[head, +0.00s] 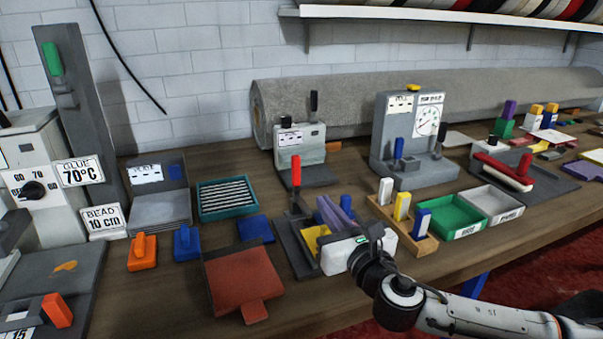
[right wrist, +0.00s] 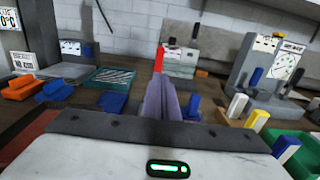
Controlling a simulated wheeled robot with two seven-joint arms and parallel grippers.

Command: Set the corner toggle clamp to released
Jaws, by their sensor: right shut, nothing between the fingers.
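The corner toggle clamp seems to be the fixture with an upright red handle (head: 296,171) on a dark grey base (head: 289,240), at the middle of the bench. A yellow piece (head: 312,238) lies on it, partly hidden by my gripper. My right gripper (head: 326,205) is over the right part of this fixture, its purple fingers shut and empty. In the right wrist view the red handle (right wrist: 158,58) rises just beyond the fingertips (right wrist: 161,84); I cannot tell if they touch. The handle's lower part is hidden there. My left gripper is not in view.
A rack of white, yellow and blue blocks (head: 426,243) stands close right of my gripper, then a green tray (head: 455,223). A red-brown plate (head: 243,280) lies to the left. A grey gauge stand (head: 389,126) and a smaller grey device (head: 312,153) stand behind.

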